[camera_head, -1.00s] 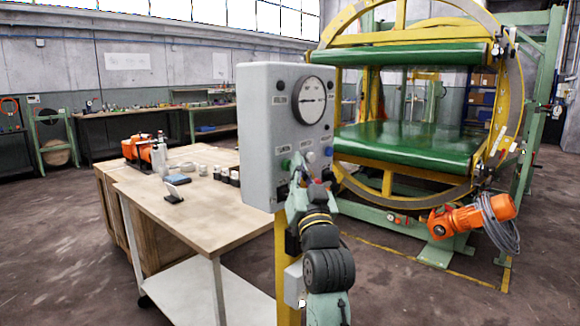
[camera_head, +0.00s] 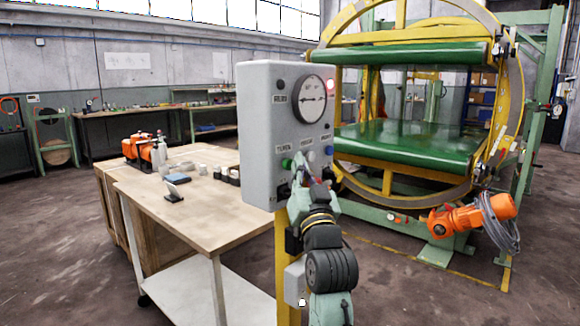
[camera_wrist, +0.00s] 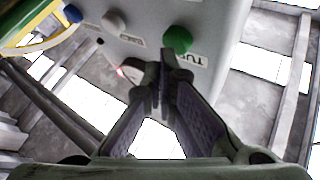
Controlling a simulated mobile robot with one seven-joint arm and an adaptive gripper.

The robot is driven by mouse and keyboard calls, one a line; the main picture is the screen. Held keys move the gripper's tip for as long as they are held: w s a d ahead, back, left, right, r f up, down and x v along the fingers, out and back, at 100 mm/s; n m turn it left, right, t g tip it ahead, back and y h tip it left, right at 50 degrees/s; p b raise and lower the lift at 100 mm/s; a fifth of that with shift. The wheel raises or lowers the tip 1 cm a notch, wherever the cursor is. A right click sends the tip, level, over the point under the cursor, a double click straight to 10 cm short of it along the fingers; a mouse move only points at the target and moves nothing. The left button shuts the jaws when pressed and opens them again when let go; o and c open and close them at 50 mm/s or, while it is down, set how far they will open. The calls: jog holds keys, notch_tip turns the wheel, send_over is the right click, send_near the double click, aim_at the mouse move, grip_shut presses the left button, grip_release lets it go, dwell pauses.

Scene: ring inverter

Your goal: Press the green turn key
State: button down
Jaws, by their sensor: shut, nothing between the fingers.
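The green turn key (camera_wrist: 178,39) is a round green button on the grey control box (camera_head: 258,130), beside a label that reads "TURN". It also shows small in the head view (camera_head: 287,163). My gripper (camera_wrist: 167,56) is shut and empty. In the wrist view its fingertips come right up to the lower edge of the green key and cover part of its label. I cannot tell whether they touch the key. In the head view my wrist and arm cover the lower front of the box.
A white button (camera_wrist: 113,20) and a blue button (camera_wrist: 72,13) sit in line with the green one. A red lamp (camera_head: 331,85) glows on the box's upper right. A wooden workbench (camera_head: 215,205) stands at left. The yellow ring inverter (camera_head: 510,100) stands behind at right.

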jog(key=shift+s+d, duration=0.25)
jog(key=shift+d, duration=0.1)
jog(key=shift+s+d+b, duration=0.25)
jog(key=shift+s+d, duration=0.5)
jog(key=shift+d, duration=0.3)
jog(key=shift+s+d+b, duration=0.25)
jog(key=shift+s+d, duration=0.45)
jog(key=shift+d, duration=0.3)
